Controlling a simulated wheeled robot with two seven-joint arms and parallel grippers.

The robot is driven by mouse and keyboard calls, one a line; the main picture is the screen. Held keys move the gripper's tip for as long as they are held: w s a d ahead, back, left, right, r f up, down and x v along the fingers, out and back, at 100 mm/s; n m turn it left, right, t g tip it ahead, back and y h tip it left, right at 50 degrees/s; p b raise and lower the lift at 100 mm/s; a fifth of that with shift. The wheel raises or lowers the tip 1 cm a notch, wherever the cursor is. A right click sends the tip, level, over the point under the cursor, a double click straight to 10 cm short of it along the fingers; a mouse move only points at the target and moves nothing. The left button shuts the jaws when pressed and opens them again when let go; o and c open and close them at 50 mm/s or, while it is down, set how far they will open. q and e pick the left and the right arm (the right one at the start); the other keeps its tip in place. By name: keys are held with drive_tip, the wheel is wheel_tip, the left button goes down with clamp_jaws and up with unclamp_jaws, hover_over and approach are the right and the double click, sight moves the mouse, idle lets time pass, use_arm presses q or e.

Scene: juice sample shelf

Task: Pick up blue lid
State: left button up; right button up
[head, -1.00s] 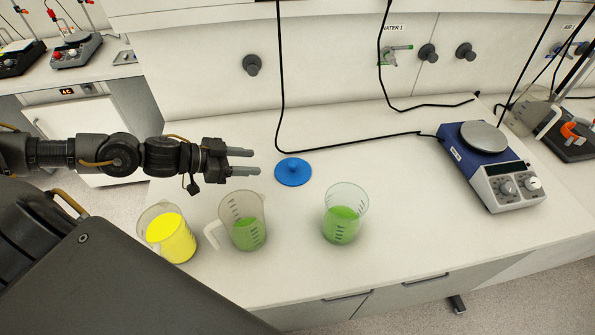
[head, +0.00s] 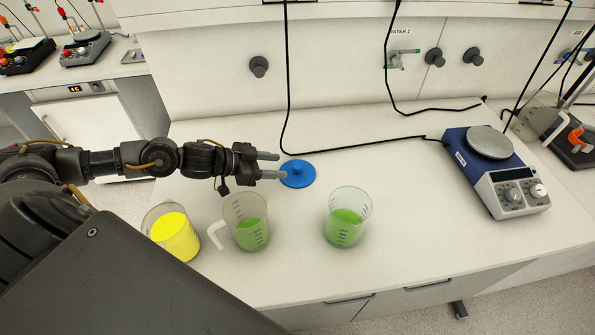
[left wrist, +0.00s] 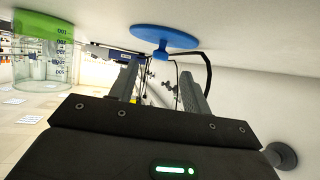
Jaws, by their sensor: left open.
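The blue lid (head: 299,175) is a round disc with a small knob on top. It lies on the white bench behind the beakers. My left gripper (head: 275,166) is open and empty, with its fingertips at the lid's left edge in the head view. I cannot tell whether they touch it. In the left wrist view the lid (left wrist: 168,38) is ahead of the open fingers (left wrist: 163,80), its knob between their directions. My right gripper is not in view.
A beaker of yellow liquid (head: 174,236), a jug of green liquid (head: 250,236) and a beaker of green liquid (head: 345,228) stand in front of the lid. A blue hotplate stirrer (head: 490,165) stands at the right. A black cable (head: 350,147) runs behind the lid.

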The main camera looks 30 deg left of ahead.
sight(296, 166)
use_arm(q)
drive_tip(key=p+x, duration=0.1)
drive_tip(key=x, duration=0.1)
drive_tip(key=p+x, duration=0.1)
drive_tip(key=x, duration=0.1)
drive_tip(key=shift+w+d+r, duration=0.1)
drive_tip(key=shift+w+d, duration=0.1)
drive_tip(key=shift+w, duration=0.15)
drive_tip(key=shift+w+d, duration=0.1)
drive_tip(key=shift+c, duration=0.5)
clamp_jaws()
